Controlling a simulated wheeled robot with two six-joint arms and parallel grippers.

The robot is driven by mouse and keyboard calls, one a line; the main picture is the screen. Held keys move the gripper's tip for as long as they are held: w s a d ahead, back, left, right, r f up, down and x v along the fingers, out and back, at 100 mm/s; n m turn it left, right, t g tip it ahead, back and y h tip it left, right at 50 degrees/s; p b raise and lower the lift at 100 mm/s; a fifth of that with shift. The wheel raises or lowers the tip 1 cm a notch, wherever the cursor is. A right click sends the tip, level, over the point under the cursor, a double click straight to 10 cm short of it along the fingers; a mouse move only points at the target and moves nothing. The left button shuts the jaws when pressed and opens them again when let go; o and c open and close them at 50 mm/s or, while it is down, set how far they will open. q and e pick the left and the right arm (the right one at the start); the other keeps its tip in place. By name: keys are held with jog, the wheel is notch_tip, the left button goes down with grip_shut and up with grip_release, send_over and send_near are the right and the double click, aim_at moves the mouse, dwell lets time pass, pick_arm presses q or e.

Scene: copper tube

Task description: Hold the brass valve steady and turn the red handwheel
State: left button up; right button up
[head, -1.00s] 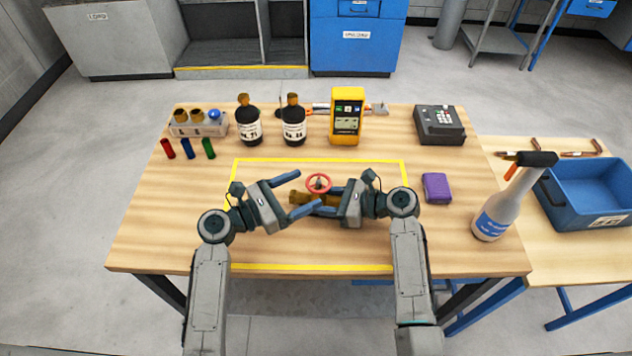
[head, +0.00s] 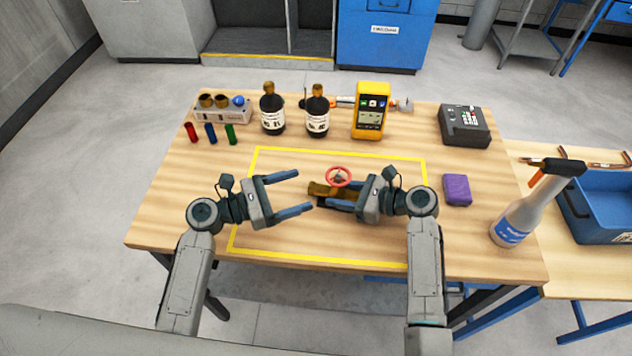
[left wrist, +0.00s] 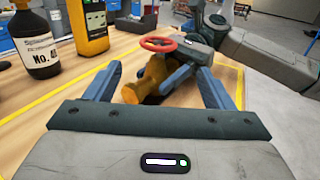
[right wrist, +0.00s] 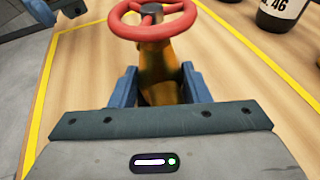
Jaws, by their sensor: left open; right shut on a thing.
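The brass valve (head: 322,189) lies inside the yellow taped rectangle, with the red handwheel (head: 340,177) on top. My right gripper (head: 345,195) is shut on the valve's right part; the right wrist view shows the brass body (right wrist: 160,75) between its fingers and the handwheel (right wrist: 152,20) above. My left gripper (head: 304,192) is open and empty, left of the valve and apart from it. In the left wrist view the valve (left wrist: 147,84) and handwheel (left wrist: 158,44) appear ahead, beyond the open fingers. The valve's right end is hidden by my right gripper.
Two dark bottles (head: 272,112) and a yellow meter (head: 370,112) stand behind the taped area. A purple block (head: 457,189) and a spray bottle (head: 513,225) are to the right. Small red, blue and green cylinders (head: 211,133) stand at back left. The taped area's left front is clear.

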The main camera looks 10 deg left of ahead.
aim_at(342, 175)
pick_arm(q)
jog(key=w+m+g, duration=0.1)
jog(key=g, duration=0.1)
jog(key=w+a+m+g+h, duration=0.1)
jog(key=w, duration=0.1)
jog(key=shift+f+m+g, duration=0.15)
jog(key=shift+m+g, duration=0.15)
jog(key=shift+g, duration=0.1)
jog(key=shift+w+a+m+g+h, duration=0.2)
jog(key=shift+w+m+g+h, duration=0.15)
jog(key=shift+g, duration=0.25)
jog(key=d, duration=0.4)
jog(key=w+d, duration=0.1)
jog(key=d, duration=0.6)
jog(key=shift+w+d, duration=0.3)
jog(key=shift+d, duration=0.05)
jog(key=c, duration=1)
jog(key=n+t+y, duration=0.1)
jog(key=n+t, duration=0.1)
jog(key=t, duration=0.1)
jog(key=shift+t, duration=0.3)
jog(key=shift+w+n+t+y, duration=0.1)
jog(key=shift+n+t+y, duration=0.75)
jog(key=shift+n+t, duration=0.6)
